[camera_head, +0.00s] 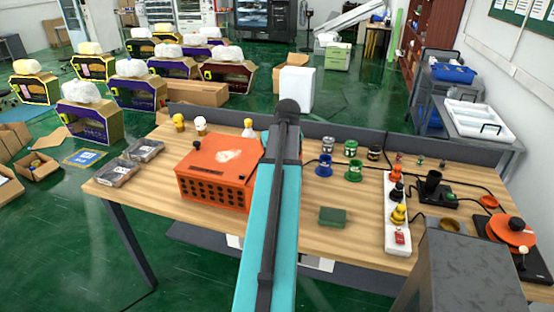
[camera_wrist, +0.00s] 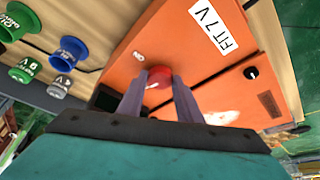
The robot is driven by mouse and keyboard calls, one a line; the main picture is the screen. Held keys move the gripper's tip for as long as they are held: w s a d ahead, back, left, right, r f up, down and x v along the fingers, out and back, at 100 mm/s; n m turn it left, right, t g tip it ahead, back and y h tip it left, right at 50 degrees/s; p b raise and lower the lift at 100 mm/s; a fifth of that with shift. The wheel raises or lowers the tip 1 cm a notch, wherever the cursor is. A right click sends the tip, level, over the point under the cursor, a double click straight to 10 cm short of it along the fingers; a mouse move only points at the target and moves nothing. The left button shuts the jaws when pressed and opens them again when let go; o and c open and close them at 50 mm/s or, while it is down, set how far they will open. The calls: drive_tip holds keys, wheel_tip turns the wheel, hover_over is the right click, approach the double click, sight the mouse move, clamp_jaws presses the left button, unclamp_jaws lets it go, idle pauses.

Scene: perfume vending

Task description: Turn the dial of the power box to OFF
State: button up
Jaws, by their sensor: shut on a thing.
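The orange power box (camera_head: 205,185) stands on the wooden table, left of my arm in the head view. In the wrist view its orange face (camera_wrist: 205,75) fills the middle, with a white label and a small "ON" mark that reads upside down. The round red dial (camera_wrist: 158,78) is on this face, close to that mark. My gripper (camera_wrist: 160,86) is shut on the red dial, one finger on each side. The fingers hide part of the dial, so its exact setting is unclear. In the head view my arm hides the gripper and the dial.
Blue and green labelled jars (camera_head: 353,170) stand right of my arm. A small green block (camera_head: 332,216) lies nearer. A white power strip (camera_head: 397,235) with plugs is further right. Two grey trays (camera_head: 117,172) sit at the left table edge. Bare wood shows between these things.

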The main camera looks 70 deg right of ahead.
drive_tip(key=shift+s+d+n+y, duration=0.1)
drive_tip(key=shift+n+y, duration=0.2)
drive_tip(key=shift+n, duration=0.6)
drive_tip(key=shift+t, duration=0.3)
drive_tip(key=o, duration=1)
drive_tip(key=shift+o, duration=0.2)
drive_tip(key=b+v, duration=0.3)
drive_tip(key=v, duration=1)
drive_tip(key=shift+r, duration=0.35)
drive_tip(key=shift+s, duration=0.1)
